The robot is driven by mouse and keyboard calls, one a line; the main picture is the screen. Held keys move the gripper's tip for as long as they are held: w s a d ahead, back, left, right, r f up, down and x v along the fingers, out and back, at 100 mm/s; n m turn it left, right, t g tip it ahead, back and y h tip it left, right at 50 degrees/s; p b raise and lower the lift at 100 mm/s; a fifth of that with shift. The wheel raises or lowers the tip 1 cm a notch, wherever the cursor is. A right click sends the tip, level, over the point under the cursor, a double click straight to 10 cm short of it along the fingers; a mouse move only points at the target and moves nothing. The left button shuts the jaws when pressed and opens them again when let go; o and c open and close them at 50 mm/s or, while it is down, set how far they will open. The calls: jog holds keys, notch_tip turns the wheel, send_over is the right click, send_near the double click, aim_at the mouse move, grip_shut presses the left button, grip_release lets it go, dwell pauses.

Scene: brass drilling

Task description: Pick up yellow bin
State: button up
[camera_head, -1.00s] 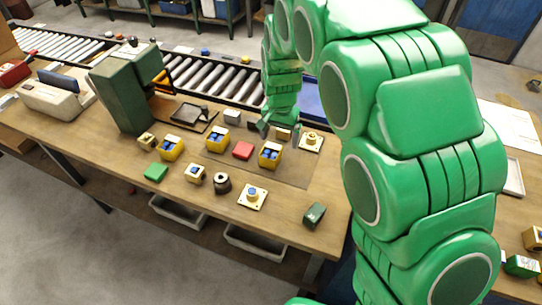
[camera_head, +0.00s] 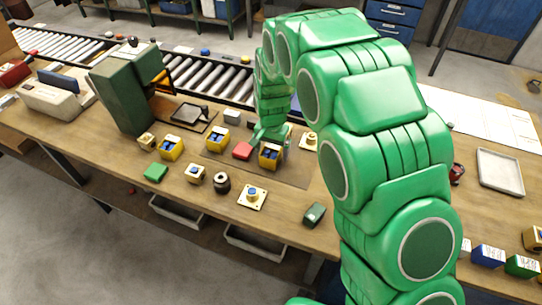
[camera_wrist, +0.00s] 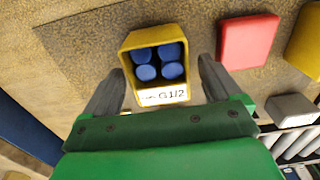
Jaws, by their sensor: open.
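A yellow bin (camera_head: 270,155) with several blue round pieces inside stands on the dark mat, right of the red block. In the wrist view the same yellow bin (camera_wrist: 158,62) shows a white label reading G1/2 on its near side. My gripper (camera_head: 265,138) is just behind and above this bin. In the wrist view my gripper (camera_wrist: 160,82) is open, with one dark finger on each side of the bin and gaps between them. Two more yellow bins with blue pieces, one on the left (camera_head: 171,147) and one in the middle (camera_head: 217,138), stand further left.
A red block (camera_head: 242,150) lies close left of the bin. A brass part on a plate (camera_head: 309,140) is to its right. A flanged brass part (camera_head: 252,197) and a dark ring (camera_head: 222,183) lie in front. A green machine (camera_head: 122,90) stands at left.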

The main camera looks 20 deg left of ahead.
notch_tip(320, 180, down, 2)
jog(key=shift+c, duration=0.4)
jog(key=c, duration=1)
jog(key=shift+r, duration=0.1)
